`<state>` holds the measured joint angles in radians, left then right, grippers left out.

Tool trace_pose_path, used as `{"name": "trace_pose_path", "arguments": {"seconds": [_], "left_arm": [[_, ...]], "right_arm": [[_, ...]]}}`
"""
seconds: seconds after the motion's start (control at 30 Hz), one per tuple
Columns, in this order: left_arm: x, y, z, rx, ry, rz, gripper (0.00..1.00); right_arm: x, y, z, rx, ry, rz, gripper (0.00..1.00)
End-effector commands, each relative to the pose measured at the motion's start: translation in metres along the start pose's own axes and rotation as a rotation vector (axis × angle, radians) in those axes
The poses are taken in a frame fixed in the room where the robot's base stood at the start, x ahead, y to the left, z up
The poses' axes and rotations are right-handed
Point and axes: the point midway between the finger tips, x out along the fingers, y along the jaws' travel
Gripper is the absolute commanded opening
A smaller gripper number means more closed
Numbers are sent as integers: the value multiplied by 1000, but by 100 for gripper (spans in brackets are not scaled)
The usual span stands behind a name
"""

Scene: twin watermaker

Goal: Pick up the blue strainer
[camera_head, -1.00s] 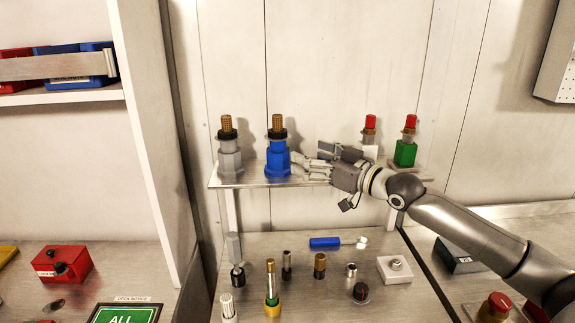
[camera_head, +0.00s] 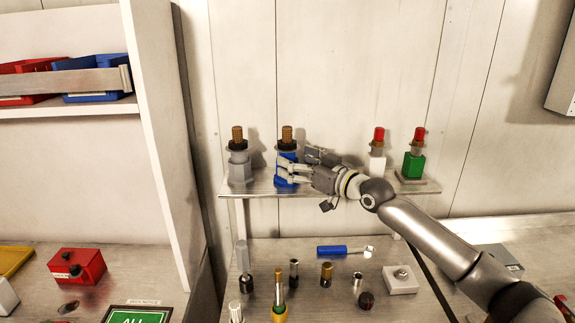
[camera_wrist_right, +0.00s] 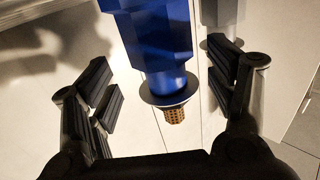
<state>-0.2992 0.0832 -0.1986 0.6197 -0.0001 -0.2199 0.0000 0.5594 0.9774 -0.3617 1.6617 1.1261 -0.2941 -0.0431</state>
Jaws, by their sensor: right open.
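The blue strainer (camera_head: 287,172) stands upright on the small raised shelf (camera_head: 262,191), with a black collar and a brass-coloured top. My right gripper (camera_head: 290,172) is at the strainer from its right side, its fingers partly covering the blue body in the head view. In the right wrist view the blue strainer (camera_wrist_right: 160,55) appears upside down between the two open fingers, with gaps to the dark pads on both sides. The right gripper is open and holds nothing. My left gripper is not in view.
A grey strainer (camera_head: 239,163) stands just left of the blue one. A white one (camera_head: 376,164) and a green one (camera_head: 413,165) with red tops stand to the right. Below, a blue-handled tool (camera_head: 333,250) and several fittings are on the bench. A red box (camera_head: 78,267) is at left.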

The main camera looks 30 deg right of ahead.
Motion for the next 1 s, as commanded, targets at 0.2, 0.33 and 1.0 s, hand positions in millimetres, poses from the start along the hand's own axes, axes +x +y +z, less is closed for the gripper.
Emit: {"name": "trace_pose_path", "arguments": {"seconds": [0.2, 0.33, 1.0], "left_arm": [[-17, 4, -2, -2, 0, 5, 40], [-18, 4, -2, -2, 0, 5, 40], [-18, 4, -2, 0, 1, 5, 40]], "right_arm": [[27, -3, -3, 3, 1, 1, 77], [34, -3, -2, 1, 1, 0, 77], [34, -3, 0, 1, 0, 0, 23]]}}
